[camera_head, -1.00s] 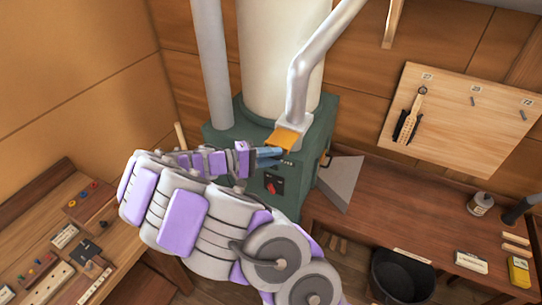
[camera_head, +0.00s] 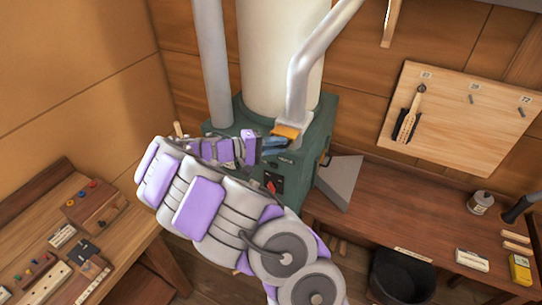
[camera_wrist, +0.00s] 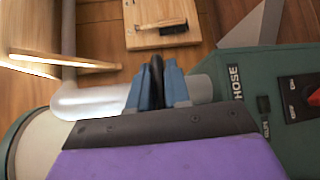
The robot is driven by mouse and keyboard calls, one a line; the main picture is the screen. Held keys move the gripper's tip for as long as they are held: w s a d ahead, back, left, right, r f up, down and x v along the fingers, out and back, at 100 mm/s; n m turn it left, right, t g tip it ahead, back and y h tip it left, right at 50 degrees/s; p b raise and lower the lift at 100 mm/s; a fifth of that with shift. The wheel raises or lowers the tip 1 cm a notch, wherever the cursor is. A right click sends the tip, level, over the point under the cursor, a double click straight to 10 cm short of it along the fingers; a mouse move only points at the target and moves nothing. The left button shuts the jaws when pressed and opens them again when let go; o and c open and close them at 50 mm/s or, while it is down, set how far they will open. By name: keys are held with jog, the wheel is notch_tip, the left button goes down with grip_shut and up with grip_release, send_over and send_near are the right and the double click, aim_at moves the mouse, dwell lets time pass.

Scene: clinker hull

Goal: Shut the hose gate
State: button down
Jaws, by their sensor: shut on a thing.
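The hose gate is an orange plate (camera_head: 287,131) at the foot of the grey hose pipe (camera_head: 298,92), on top of the green machine (camera_head: 312,140). My gripper (camera_head: 273,145) reaches in from the left and is at the plate's near side. In the wrist view its blue fingers (camera_wrist: 157,88) are closed on a dark upright piece (camera_wrist: 157,70), which appears to be the gate's handle. The orange plate does not show there, and the fingers hide part of the gate.
A dark panel with a red switch (camera_head: 271,184) is on the machine's front. A grey wedge-shaped chute (camera_head: 340,182) stands to its right. A workbench (camera_head: 440,220) holds a jar and small boxes, with a black bucket (camera_head: 402,275) in front. Another bench is at left.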

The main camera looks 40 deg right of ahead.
jog(key=d, duration=0.1)
jog(key=w+d, duration=0.1)
jog(key=shift+w+d+f, duration=0.15)
jog(key=shift+d, duration=0.15)
jog(key=c, duration=1.2)
grip_release()
jog(key=shift+w, duration=0.15)
jog(key=b+v, duration=0.1)
jog(key=v, duration=1.6)
jog(key=shift+a, duration=0.2)
